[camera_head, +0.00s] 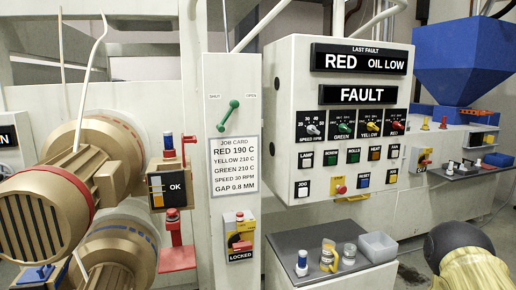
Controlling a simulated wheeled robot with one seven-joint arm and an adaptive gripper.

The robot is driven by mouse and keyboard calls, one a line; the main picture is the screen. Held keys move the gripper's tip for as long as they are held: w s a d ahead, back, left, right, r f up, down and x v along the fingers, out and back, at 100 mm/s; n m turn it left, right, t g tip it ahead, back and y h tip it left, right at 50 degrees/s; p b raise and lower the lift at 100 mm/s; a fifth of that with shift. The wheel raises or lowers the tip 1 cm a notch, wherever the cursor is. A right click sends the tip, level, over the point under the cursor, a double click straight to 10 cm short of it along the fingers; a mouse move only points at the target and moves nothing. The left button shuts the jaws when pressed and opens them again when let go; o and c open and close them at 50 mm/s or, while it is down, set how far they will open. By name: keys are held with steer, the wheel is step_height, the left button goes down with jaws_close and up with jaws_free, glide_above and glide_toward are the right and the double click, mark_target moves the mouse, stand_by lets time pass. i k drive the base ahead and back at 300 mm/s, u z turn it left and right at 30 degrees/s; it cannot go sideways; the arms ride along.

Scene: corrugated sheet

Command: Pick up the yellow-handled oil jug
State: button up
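A small jug with a yellow handle (327,258) stands upright on a dark grey bench top (312,238) at the lower middle of the head view. The yellow part is on its left side, and its body looks pale or clear.
A grey open bin (378,246) sits at the bench's right end. A control panel (345,120) reading "RED OIL LOW" rises behind the bench. A white post with a job card (234,165) and a LOCKED box (240,238) stand left. Large motors (60,210) fill the far left.

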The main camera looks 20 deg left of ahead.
mark_target(328, 253)
steer(key=z, duration=1.15)
steer(key=i, duration=1.15)
steer(key=u, duration=2.8)
